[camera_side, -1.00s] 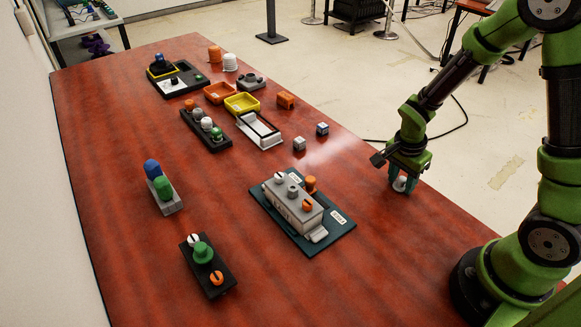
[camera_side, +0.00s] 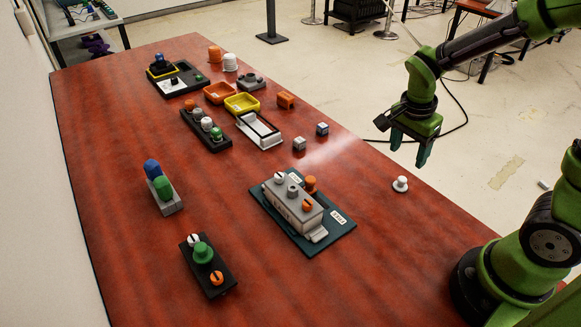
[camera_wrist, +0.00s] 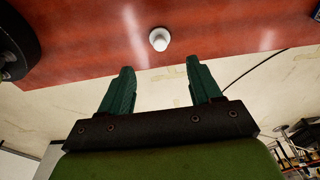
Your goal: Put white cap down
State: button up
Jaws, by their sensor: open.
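The white cap (camera_side: 400,184) stands on the red-brown table near its right edge, with nothing touching it. In the wrist view the white cap (camera_wrist: 159,39) lies beyond the fingertips, near the top middle. My gripper (camera_side: 409,155) hangs in the air above and slightly right of the cap, clear of it. In the wrist view my gripper (camera_wrist: 158,80) has its two green fingers apart with nothing between them.
A dark base plate (camera_side: 338,232) with a grey box and orange knobs is left of the cap. Two small cubes (camera_side: 299,144) sit farther back. A black block with knobs (camera_side: 207,265) is at front left. The table around the cap is clear.

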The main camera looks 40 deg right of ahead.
jog(key=s+a+r+n+t+y, duration=0.2)
jog(key=s+a+r+n+t, duration=0.1)
jog(key=a+r+n, duration=0.2)
jog(key=s+a+r+n+t+y, duration=0.1)
jog(key=s+a+r+n+t, duration=0.2)
jog(key=r+n, duration=0.6)
jog(key=shift+s+a+t+y, duration=0.2)
jog(key=shift+a+t+y, duration=0.3)
jog(key=shift+a, duration=0.4)
